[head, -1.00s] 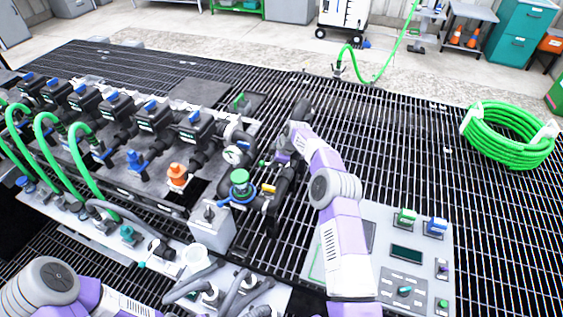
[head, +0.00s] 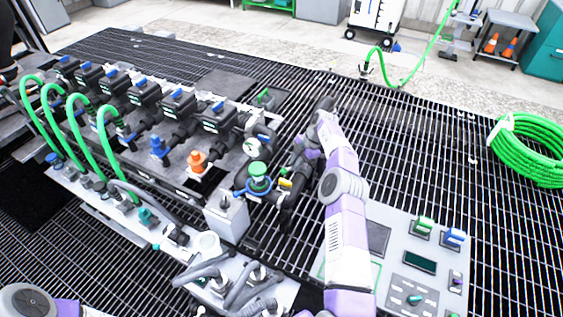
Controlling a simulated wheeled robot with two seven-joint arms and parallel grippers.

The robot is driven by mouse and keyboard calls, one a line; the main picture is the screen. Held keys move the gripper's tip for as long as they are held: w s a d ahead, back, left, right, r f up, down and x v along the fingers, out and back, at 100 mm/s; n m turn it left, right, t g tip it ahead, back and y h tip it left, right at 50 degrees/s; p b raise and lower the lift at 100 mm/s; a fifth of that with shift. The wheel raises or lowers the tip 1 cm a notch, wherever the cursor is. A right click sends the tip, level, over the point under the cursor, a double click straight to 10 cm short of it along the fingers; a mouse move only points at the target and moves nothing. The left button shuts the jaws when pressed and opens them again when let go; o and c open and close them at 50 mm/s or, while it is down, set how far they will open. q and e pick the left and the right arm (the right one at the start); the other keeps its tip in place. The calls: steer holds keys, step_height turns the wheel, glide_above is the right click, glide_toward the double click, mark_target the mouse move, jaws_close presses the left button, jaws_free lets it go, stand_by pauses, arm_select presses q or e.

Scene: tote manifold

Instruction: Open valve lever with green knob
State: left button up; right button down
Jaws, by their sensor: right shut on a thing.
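My right arm reaches from the bottom to the pipe assembly at the right end of the manifold. My right gripper (head: 301,157) is low among the black pipes, shut on what looks like the valve lever; the fingers and grip are small and partly hidden. The lever's green knob cannot be made out clearly now. A larger round green cap (head: 259,170) with a blue ring stands just left of the gripper, apart from it. A yellow piece (head: 285,183) sits just below the gripper. My left gripper is not in view; only part of my left arm shows at bottom left.
A row of black valves with blue tops (head: 145,88) and green hoses (head: 105,140) stretches left. A white gauge (head: 253,147) and a grey box (head: 227,219) stand close by. A control panel (head: 385,290) lies below right. Open grating (head: 420,160) extends right, with a green hose coil (head: 528,150).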

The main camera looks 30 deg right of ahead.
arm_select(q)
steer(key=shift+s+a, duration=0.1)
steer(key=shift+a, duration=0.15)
arm_select(e)
steer(key=shift+s, duration=0.15)
steer(key=c, duration=1.1)
jaws_free()
